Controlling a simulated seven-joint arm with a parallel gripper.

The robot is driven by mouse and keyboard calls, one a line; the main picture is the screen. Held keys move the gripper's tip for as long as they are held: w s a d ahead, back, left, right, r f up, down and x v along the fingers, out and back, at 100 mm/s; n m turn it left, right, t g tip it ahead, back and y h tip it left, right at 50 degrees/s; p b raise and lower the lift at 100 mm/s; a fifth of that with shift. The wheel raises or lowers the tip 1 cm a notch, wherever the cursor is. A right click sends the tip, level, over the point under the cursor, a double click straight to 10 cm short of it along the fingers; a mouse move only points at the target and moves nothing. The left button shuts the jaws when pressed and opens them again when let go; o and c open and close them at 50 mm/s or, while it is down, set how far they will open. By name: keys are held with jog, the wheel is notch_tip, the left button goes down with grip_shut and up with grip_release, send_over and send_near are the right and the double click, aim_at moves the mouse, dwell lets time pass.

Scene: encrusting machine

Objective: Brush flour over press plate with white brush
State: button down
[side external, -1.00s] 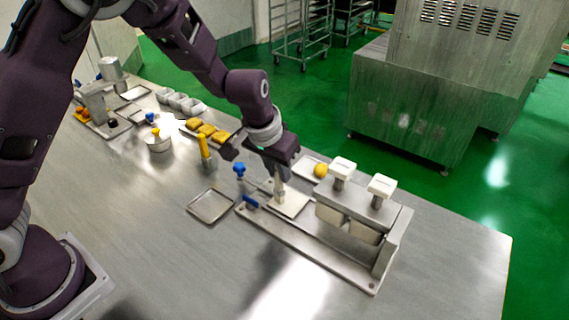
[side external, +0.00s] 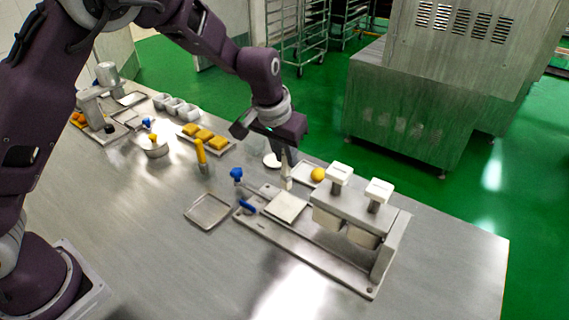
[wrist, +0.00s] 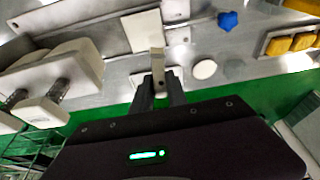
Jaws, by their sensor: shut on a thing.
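My gripper (side external: 287,155) is shut on the white brush (side external: 286,180) and holds it with the bristle end down. In the side view, the brush appears just behind the press plate (side external: 285,207), a pale square plate on the steel machine base. The wrist view also shows the brush (wrist: 157,62) between the fingers of my gripper (wrist: 161,92), with the press plate (wrist: 141,30) beyond it. The brush looks raised and apart from the plate. I cannot tell whether flour lies on the plate.
Two white-topped plungers (side external: 341,172) stand on the metal housing right of the plate. A white round dish (side external: 272,160) and a tray with a yellow ball (side external: 318,174) lie behind. An empty tray (side external: 208,211) sits front left.

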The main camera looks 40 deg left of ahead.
jog(key=shift+r, duration=2.45)
